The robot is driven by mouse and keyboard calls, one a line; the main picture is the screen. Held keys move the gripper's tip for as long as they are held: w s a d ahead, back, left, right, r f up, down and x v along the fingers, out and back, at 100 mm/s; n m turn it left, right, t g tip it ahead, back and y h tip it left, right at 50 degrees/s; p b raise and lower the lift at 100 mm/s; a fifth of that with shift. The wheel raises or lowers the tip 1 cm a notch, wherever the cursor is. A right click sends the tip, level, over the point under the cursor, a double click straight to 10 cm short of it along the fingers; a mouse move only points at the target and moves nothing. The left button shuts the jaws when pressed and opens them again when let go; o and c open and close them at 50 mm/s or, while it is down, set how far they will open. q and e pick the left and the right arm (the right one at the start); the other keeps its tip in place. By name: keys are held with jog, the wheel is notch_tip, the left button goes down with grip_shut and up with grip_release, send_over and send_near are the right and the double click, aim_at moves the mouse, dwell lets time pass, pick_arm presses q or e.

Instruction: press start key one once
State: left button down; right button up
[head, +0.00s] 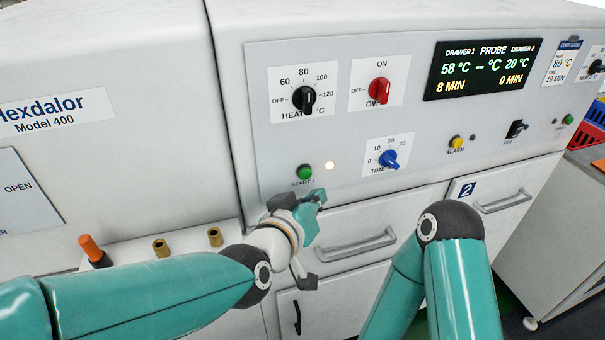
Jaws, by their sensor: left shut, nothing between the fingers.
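The green start key one (305,172), labelled START 1, sits at the lower left of the grey control panel (345,130). A small round lamp (329,165) to its right glows pale. My left gripper (318,197) is shut and empty, just below and slightly right of the key in the picture. I cannot tell how far its tip is from the panel. The key itself is uncovered. My right arm shows at the lower right, but its gripper is not in view.
Above the key are the black heat knob (304,98), red oven knob (379,90) and blue time knob (389,159). The display (482,69) reads 58 °C and 8 MIN for drawer 1. A drawer handle (348,249) sticks out below the panel.

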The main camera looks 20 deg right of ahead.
pick_arm(q)
jog(key=shift+s, duration=1)
